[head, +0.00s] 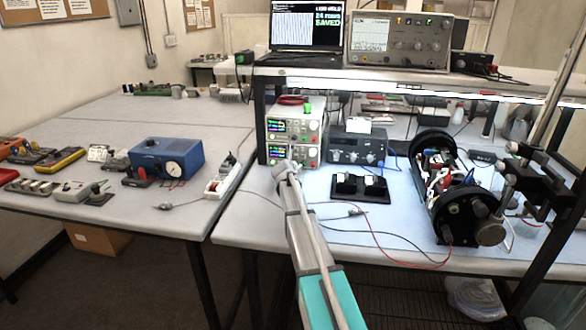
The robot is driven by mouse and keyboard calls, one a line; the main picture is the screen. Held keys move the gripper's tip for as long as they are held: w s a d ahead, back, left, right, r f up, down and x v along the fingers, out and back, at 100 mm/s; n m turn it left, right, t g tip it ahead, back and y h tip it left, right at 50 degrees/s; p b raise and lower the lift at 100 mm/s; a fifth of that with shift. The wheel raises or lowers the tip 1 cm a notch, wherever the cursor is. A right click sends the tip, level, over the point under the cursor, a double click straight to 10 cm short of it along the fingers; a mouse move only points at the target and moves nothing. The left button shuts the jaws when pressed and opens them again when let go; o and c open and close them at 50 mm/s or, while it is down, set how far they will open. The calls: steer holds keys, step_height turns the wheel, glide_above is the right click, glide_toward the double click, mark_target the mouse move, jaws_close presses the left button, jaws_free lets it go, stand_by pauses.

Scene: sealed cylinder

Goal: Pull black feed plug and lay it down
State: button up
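A stacked grey power supply (282,128) with lit displays stands under the shelf on the right bench. The end of my arm, with my gripper (286,168), is in front of its lower part. The fingers are not distinct, so I cannot tell whether they are open or hold anything. I cannot make out the black feed plug; my arm covers part of the supply's lower front. A thin black lead (386,236) and a red lead (376,238) run across the bench to the black-ended cylinder assembly (465,212) at the right.
A black two-part stand (360,187) sits right of my arm. A dark blue instrument (357,150) is behind it. A clamp stand (540,180) rises at the right. A white power strip (223,180) lies on the left bench near a blue gauge box (167,156).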

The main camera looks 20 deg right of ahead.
jaws_close()
stand_by(0.3)
steer(key=shift+s+a, duration=0.3)
steer(key=shift+s, duration=0.05)
steer(key=shift+s+a, duration=0.6)
steer(key=shift+s, duration=0.3)
steer(key=shift+s+a, duration=0.55)
steer(key=shift+s, duration=0.3)
steer(key=shift+s+a, duration=0.25)
steer(key=shift+s, duration=0.15)
